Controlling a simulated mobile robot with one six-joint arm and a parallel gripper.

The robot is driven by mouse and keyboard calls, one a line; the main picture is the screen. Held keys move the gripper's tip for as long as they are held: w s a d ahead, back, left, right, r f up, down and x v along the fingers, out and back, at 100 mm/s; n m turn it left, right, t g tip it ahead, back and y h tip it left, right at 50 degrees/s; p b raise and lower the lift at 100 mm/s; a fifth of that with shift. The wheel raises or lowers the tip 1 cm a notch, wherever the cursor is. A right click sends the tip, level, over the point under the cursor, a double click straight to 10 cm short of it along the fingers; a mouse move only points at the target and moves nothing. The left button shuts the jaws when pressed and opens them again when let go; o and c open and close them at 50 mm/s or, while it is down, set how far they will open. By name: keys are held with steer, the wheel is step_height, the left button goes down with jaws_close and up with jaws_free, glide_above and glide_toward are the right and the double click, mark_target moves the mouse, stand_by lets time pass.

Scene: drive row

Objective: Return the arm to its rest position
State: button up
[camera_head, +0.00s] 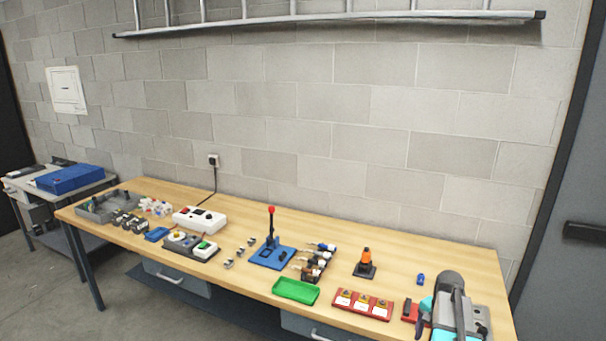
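The long wooden workbench (230,283) runs across the view. On it, near the middle, stands a blue base with an upright lever and red knob (271,222). A green tray (296,291) lies at the front edge and looks empty. To its right lies a red block with several yellow-marked units (362,304).
A black and orange piece (366,264) stands behind the red block. A white box (199,219) sits left of the middle. A side table with a blue case (75,179) stands at left. A ladder (330,18) hangs on the wall.

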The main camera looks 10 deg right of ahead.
steer(key=a+f+n, duration=0.4)
steer(key=a+n, duration=0.1)
steer(key=a, duration=0.8)
steer(key=a+f+n, duration=0.3)
steer(key=a+n, duration=0.2)
steer(key=a, duration=0.7)
steer(key=a+f+n, duration=0.4)
steer(key=a+n, duration=0.1)
steer(key=a, duration=0.8)
steer(key=s+f+g+b, duration=0.5)
steer(key=s+f+b, duration=0.8)
steer(key=s+f, duration=1.3)
step_height(320, 180, down, 4)
steer(key=shift+d+g, duration=0.4)
steer(key=c, duration=1.1)
steer(key=shift+c, duration=0.4)
